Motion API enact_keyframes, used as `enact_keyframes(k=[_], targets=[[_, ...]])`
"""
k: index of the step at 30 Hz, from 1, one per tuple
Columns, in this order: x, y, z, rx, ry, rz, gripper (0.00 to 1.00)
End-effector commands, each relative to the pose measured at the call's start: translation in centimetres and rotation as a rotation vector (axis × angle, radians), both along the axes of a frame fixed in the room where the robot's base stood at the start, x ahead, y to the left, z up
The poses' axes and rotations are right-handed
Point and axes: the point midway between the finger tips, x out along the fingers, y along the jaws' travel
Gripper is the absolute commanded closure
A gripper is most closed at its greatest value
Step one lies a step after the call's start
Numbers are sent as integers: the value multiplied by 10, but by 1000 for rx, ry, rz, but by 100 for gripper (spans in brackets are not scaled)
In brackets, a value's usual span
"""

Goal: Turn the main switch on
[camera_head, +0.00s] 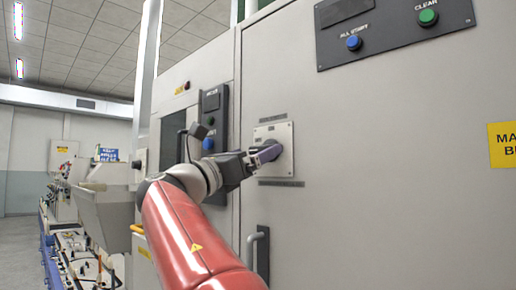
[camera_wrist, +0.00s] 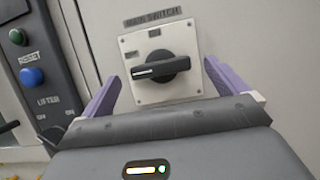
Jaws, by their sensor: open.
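The main switch is a black rotary knob (camera_wrist: 160,67) on a light square plate (camera_wrist: 188,85), under a label reading MAIN SWITCH (camera_wrist: 153,17). Its handle lies roughly level in the wrist view, with a pale mark at its left end. My gripper (camera_wrist: 159,82) is open, with one purple finger on each side of the plate and the knob between them. I cannot tell whether the fingers touch anything. In the head view, my gripper (camera_head: 268,153) is at the switch plate (camera_head: 272,134) on the cabinet door and hides most of the knob.
A dark panel with green and blue buttons (camera_wrist: 31,75) stands left of the switch. A door handle (camera_head: 252,250) is below the plate. A dark panel (camera_head: 385,32) with blue and green buttons is higher at right. The cabinet face (camera_head: 390,170) right of the plate is mostly bare.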

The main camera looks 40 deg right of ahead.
Motion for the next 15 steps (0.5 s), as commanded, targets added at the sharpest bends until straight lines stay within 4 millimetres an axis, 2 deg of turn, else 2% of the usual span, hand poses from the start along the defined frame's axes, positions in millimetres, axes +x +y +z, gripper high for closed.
enact_keyframes(k=[6,15], targets=[[2,-24,11,0,0,-1,2],[3,-29,12,1,-1,3,2]])
